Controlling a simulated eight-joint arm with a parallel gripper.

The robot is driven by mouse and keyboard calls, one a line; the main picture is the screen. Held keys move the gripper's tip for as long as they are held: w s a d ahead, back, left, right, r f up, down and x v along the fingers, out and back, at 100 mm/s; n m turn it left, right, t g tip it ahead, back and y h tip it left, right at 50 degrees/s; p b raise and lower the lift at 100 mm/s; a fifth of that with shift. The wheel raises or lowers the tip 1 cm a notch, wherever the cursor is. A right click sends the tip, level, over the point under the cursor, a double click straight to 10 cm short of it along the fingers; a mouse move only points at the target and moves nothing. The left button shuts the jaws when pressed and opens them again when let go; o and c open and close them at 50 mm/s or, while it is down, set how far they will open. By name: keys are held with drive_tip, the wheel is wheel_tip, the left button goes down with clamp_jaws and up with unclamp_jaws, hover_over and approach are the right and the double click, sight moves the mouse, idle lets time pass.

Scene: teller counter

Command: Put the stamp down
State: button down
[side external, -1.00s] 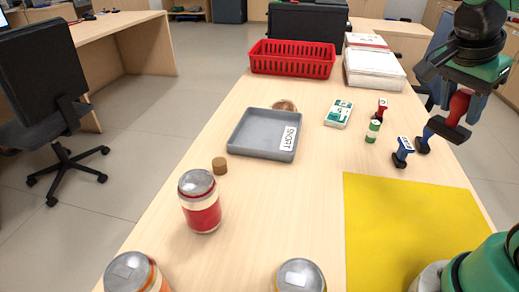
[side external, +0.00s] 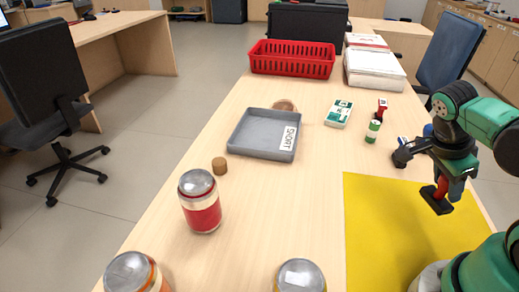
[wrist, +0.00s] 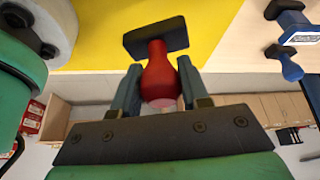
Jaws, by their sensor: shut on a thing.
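The stamp (side external: 439,194) has a red handle and a dark flat base. My gripper (side external: 449,184) is shut on its red handle, with the base hanging down. In the side view it appears over the right part of the yellow mat (side external: 390,225); whether it touches the mat I cannot tell. The wrist view shows the red handle (wrist: 161,82) between both fingers and the dark base beyond it, against the yellow.
Blue-handled stamps (wrist: 290,66) stand near the mat, partly hidden by my gripper in the side view.

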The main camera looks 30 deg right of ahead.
sight(433, 197)
drive_tip(key=shift+w+f, duration=0.1)
drive_tip(key=shift+f, duration=2.8)
drive_tip(key=shift+c, duration=2.2)
unclamp_jaws()
drive_tip(key=shift+r, duration=0.1)
